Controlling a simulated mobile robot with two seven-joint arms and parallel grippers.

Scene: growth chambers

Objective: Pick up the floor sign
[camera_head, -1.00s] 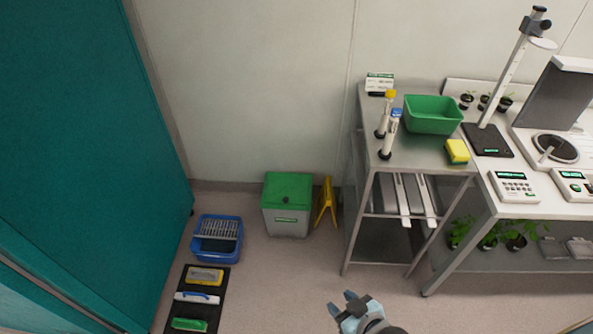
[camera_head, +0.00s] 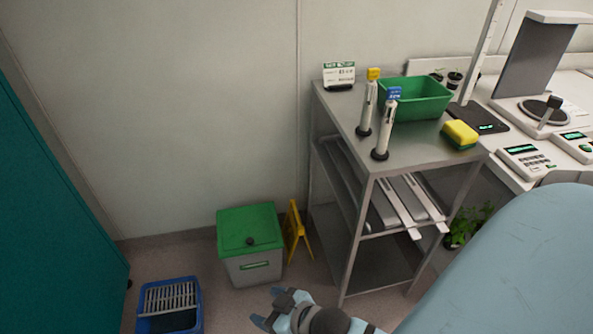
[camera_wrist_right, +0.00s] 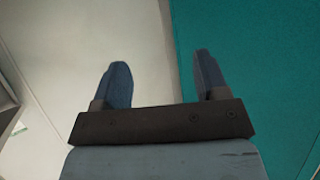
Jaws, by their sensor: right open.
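The floor sign (camera_head: 295,232) is a yellow folding A-shaped sign. In the head view it stands upright on the floor against the back wall, in the gap between the green-lidded bin and the metal shelf cart. My right gripper (camera_head: 262,318) is at the bottom of the head view, nearer to me than the sign and apart from it. In the right wrist view the two blue fingers of my right gripper (camera_wrist_right: 158,85) are spread with nothing between them; wall and a teal panel show behind. The sign is not in the wrist view. My left gripper is not in view.
The grey bin with a green lid (camera_head: 249,228) stands just left of the sign. The metal cart (camera_head: 341,265) stands close on its right. A blue mop bucket (camera_head: 168,322) and a teal panel (camera_head: 62,220) are further left. Bare floor lies before the sign.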

